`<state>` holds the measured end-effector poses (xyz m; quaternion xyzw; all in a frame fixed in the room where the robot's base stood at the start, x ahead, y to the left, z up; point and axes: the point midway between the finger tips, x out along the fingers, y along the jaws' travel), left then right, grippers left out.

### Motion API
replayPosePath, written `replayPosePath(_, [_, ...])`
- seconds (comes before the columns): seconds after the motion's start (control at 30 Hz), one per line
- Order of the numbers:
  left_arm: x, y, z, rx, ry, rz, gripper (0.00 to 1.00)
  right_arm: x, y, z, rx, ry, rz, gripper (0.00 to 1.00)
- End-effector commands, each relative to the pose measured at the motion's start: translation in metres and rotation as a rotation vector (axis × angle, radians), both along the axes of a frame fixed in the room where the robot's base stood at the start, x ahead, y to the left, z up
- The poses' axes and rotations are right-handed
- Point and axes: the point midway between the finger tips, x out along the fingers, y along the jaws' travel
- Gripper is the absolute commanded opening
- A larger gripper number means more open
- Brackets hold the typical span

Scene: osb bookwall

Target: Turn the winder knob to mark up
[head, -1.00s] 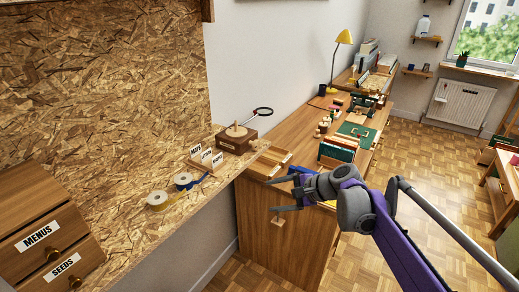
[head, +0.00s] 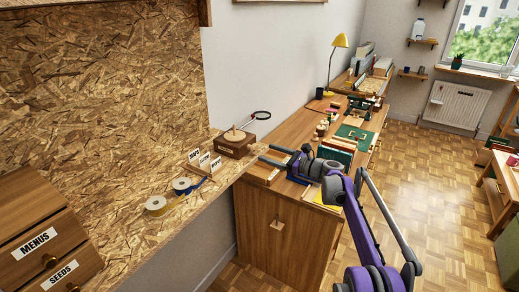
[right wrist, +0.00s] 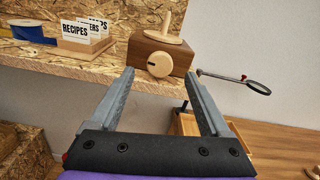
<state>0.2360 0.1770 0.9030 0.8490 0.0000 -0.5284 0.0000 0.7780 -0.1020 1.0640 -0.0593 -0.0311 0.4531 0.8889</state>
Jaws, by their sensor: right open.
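The winder, a dark brown wooden box (head: 236,148) with a pale disc and peg on top, stands at the end of the OSB shelf. In the right wrist view the box (right wrist: 146,50) shows its round pale knob (right wrist: 160,65) on the front face. A small dark mark is on the knob, seemingly left of its middle; its exact direction is hard to tell. My right gripper (head: 273,155) is open and empty, apart from the winder and to its right in the head view. In the right wrist view its fingers (right wrist: 158,92) point toward the knob, which lies between and beyond them.
A magnifier (right wrist: 258,87) sticks out to the right of the winder. Card dividers (head: 204,163) and tape rolls (head: 157,205) sit on the shelf (head: 110,238). The wooden desk (head: 285,235) with trays and books lies below my right arm.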

Motion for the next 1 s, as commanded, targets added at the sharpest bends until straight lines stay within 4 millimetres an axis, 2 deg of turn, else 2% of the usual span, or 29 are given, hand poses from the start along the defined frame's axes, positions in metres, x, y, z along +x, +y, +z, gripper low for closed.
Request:
replayPosePath(0.1, [0.002,0.000,0.009,0.000,-0.004,0.000,0.83,0.014,0.019,0.002,-0.001,-0.002,0.002,0.81])
replayPosePath(0.3, [0.004,0.000,0.016,0.000,-0.008,0.000,0.83,0.026,0.035,0.002,-0.001,-0.002,0.001,0.81])
replayPosePath(0.7, [0.005,0.000,0.017,0.000,-0.009,0.000,0.83,0.029,0.040,0.000,-0.002,-0.001,0.000,0.79])
replayPosePath(1.0, [0.005,0.000,0.017,0.000,-0.009,0.000,0.83,0.029,0.040,0.000,-0.002,-0.001,0.000,0.25])
